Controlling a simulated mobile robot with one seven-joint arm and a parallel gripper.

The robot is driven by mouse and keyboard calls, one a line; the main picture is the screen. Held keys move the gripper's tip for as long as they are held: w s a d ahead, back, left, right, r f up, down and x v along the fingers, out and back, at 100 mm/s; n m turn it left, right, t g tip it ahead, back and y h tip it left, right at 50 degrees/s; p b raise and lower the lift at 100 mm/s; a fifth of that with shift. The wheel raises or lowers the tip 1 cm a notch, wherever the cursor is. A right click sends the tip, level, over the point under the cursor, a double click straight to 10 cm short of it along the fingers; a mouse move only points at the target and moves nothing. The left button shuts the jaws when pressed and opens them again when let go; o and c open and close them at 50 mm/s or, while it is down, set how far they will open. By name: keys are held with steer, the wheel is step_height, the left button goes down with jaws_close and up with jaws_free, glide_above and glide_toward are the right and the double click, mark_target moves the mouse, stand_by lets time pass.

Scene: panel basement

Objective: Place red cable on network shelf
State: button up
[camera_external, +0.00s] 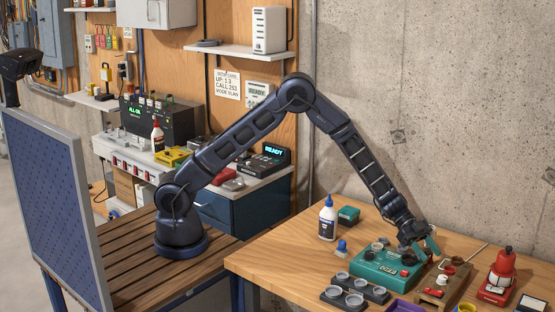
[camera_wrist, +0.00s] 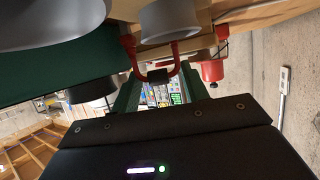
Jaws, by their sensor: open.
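My gripper (camera_external: 426,246) is open, low over the right end of the green device on the right table. In the wrist view its two green fingers (camera_wrist: 158,92) stand apart. Just ahead of them is a red U-shaped piece with a black middle (camera_wrist: 158,75), by a wooden edge; it may be the red cable, but I cannot be sure. It does not look clamped. A white wall shelf (camera_external: 225,50) on the wooden panel holds a white upright box (camera_external: 268,30); it may be the network shelf.
The green device (camera_external: 378,268) and a wooden block with red parts (camera_external: 447,280) crowd the table around my gripper. A white bottle (camera_external: 327,218), grey cups (camera_external: 352,298) and a red bottle (camera_external: 503,266) stand nearby. A blue perforated panel (camera_external: 60,215) rises at left.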

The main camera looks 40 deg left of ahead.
mark_target(428, 251)
steer(key=c, duration=0.8)
steer(key=shift+o, duration=0.2)
step_height(428, 251, up, 20)
steer(key=shift+r, duration=0.1)
